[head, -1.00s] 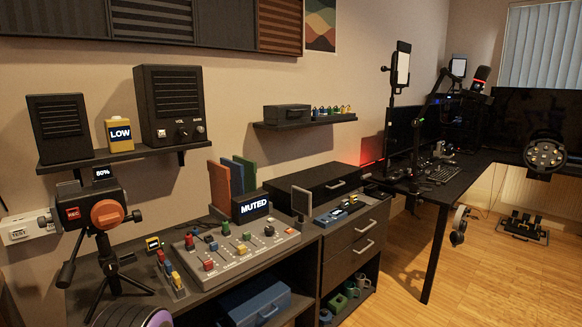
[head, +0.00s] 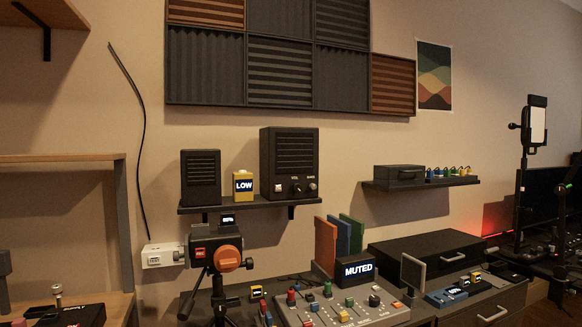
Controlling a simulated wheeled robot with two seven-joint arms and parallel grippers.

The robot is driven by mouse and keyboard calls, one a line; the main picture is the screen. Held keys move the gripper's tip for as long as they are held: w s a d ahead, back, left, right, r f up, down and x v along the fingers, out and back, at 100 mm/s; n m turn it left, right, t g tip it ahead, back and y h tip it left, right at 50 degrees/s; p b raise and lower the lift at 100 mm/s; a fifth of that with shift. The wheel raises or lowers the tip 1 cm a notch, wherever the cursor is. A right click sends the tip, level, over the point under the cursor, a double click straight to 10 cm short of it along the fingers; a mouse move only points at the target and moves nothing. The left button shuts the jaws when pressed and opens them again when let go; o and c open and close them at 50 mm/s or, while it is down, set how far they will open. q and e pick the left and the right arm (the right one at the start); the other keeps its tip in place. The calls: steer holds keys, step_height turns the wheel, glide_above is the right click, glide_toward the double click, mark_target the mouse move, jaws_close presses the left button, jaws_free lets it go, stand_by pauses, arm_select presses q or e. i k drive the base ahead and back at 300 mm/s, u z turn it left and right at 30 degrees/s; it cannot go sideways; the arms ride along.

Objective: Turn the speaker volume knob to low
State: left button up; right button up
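The larger black speaker (head: 289,160) stands on a wall shelf in the head view. On its lower front are a light square switch, a small dark volume knob (head: 297,188) under a "VOL" label, and another knob (head: 312,187) to its right. The volume knob's pointer is too small to read. A yellow box (head: 243,186) with a screen reading "LOW" stands left of it, beside a smaller black speaker (head: 201,177). Neither of my grippers is in view.
The wall shelf (head: 225,207) holds the speakers. Below it stand a camera on a tripod (head: 215,258), a mixer (head: 345,310) and a box reading "MUTED" (head: 357,270). A wooden shelf unit (head: 62,158) is at left. The air before the speaker looks clear.

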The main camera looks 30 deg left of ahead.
mark_target(296, 187)
steer(key=u, duration=0.75)
steer(key=i, duration=0.2)
